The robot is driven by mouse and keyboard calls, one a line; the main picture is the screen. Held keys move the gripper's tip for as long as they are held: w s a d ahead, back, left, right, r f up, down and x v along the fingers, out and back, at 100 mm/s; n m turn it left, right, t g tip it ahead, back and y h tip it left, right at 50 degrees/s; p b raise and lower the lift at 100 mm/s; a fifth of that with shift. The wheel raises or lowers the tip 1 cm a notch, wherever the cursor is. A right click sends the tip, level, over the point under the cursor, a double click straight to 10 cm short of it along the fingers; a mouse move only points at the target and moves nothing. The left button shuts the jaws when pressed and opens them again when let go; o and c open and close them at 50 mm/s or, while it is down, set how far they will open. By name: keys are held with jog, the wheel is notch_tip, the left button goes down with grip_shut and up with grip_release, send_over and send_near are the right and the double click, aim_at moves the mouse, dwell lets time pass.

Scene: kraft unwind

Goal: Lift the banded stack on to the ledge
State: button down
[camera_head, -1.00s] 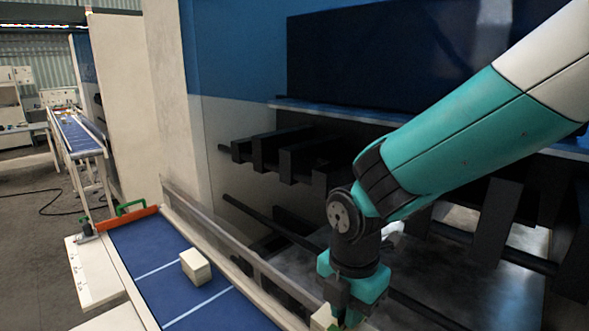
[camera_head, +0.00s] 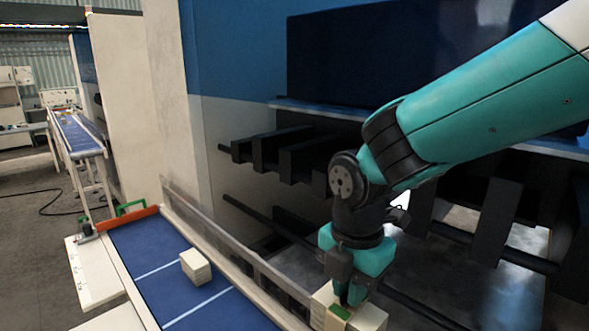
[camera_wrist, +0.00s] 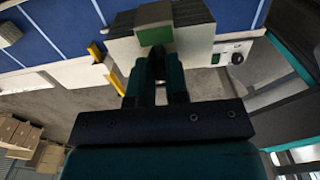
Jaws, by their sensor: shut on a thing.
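A pale stack with a green patch (camera_head: 371,318) is at the bottom of the head view, partly cut off by the frame edge. My gripper (camera_head: 350,294) points down and is shut on this stack. In the wrist view the gripper (camera_wrist: 158,67) holds the stack (camera_wrist: 193,33), with its green patch facing the fingers. The stack appears raised above the blue belt, but its underside is hidden. A pale ledge (camera_head: 88,272) with small marks runs along the left of the belt; I cannot tell whether it is the task's ledge.
Another pale stack (camera_head: 195,266) sits on the blue belt (camera_head: 150,250) with white lines. An orange end stop (camera_head: 127,219) with a green handle closes the belt's far end. A metal rail (camera_head: 235,255) and dark machine bars (camera_head: 290,160) lie to the right.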

jog(key=w+a, duration=0.8)
jog(key=shift+w+a, duration=0.25)
jog(key=shift+a, duration=0.05)
dwell(0.5)
jog(key=w+a, duration=0.8)
jog(key=shift+w+a, duration=0.2)
jog(key=shift+a, duration=0.05)
dwell(0.6)
